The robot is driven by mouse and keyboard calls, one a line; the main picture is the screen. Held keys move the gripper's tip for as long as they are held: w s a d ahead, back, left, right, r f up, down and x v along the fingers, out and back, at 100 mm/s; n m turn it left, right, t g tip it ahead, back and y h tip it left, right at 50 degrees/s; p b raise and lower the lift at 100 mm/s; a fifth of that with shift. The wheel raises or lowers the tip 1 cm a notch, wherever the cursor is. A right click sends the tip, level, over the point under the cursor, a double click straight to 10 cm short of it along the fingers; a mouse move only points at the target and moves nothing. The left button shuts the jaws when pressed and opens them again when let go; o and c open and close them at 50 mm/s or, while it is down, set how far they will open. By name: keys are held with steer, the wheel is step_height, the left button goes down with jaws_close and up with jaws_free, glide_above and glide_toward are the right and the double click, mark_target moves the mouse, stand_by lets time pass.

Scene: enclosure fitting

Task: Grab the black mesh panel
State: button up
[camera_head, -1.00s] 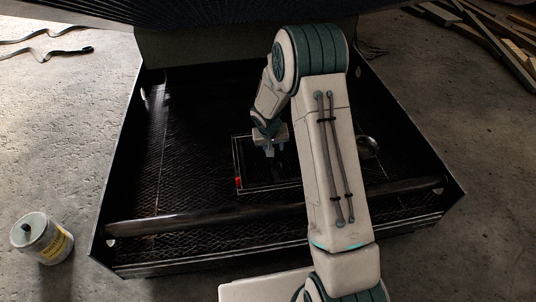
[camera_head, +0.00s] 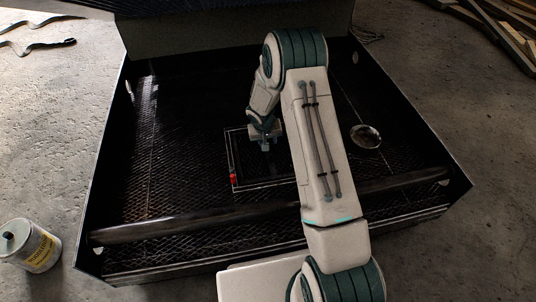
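A dark mesh panel (camera_head: 243,170) with a thin pale frame edge and a small red mark (camera_head: 233,177) at its lower left is inside the open black enclosure (camera_head: 150,190). I cannot tell whether it lies flat on the mesh floor or is slightly raised. My gripper (camera_head: 266,148) points down over the panel's upper middle part. Its fingertips are small and dark against the mesh, so I cannot tell whether they are open or shut, or whether they touch the panel. My forearm hides the panel's right side.
A dark bar (camera_head: 190,223) crosses the enclosure in front of the panel. A round metal dish (camera_head: 366,136) sits to the right of my arm. A raised lid (camera_head: 230,45) stands at the back. A can (camera_head: 30,246) stands outside at left; wooden planks (camera_head: 490,30) lie at upper right.

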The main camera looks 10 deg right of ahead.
steer(key=b+x, duration=0.2)
steer(key=x, duration=0.3)
steer(key=shift+w+a+f+b, duration=0.1)
steer(key=shift+w+b, duration=0.05)
steer(key=shift+b, duration=0.15)
jaws_close()
steer(key=shift+w+r, duration=0.1)
steer(key=shift+r, duration=0.1)
stand_by(0.8)
